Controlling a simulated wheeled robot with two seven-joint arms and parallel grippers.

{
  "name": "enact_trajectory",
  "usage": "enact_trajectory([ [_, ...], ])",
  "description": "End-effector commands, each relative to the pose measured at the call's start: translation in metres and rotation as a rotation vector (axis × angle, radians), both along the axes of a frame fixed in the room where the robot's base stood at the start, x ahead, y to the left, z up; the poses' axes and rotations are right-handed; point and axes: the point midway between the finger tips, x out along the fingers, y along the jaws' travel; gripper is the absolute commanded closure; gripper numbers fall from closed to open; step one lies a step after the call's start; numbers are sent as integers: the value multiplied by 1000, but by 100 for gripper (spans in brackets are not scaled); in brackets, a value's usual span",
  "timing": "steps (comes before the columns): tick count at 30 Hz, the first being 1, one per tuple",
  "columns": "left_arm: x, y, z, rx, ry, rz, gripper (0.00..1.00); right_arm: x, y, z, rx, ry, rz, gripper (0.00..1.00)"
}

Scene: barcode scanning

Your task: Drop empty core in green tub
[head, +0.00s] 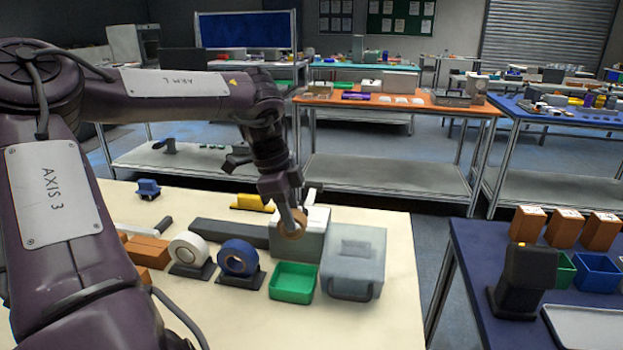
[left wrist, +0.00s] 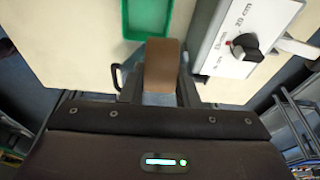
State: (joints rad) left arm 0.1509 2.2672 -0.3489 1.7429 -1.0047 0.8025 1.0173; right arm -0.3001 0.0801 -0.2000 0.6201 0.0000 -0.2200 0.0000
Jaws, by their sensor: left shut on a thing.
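My left gripper (head: 292,218) is shut on a brown empty core (head: 294,231), which is a short cardboard ring. In the head view it is held above the cream table, in front of the grey box with a white top. In the left wrist view the core (left wrist: 161,66) is between the fingers, and its curved side shows. The green tub (head: 292,283) sits on the table, nearer the front than the core in the head view. It also shows at the top of the left wrist view (left wrist: 126,18), just beyond the core. My right gripper is not in view.
The grey box with a white labelled top (head: 285,243) stands close to the core. A grey lidded bin (head: 353,262) stands right of the tub. A blue tape roll (head: 238,257) and a white tape roll (head: 189,251) stand on its left. A blue table (head: 480,265) is at right.

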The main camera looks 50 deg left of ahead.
Motion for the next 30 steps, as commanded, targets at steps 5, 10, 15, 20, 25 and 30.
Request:
enact_trajectory([
  [5, -14, -16, -16, -11, -7, -35, 93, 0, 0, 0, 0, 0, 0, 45],
  [10, -18, -20, -25, -14, -5, -43, 93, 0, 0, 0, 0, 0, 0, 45],
  [15, -17, -20, -39, -14, -4, -43, 93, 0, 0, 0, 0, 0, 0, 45],
  [20, -18, -20, -59, -14, -3, -43, 93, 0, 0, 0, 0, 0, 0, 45],
  [25, -17, -20, -79, -16, -5, -43, 93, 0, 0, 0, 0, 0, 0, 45],
  [30, -17, -20, -98, -15, -5, -42, 93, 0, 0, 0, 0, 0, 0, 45],
])
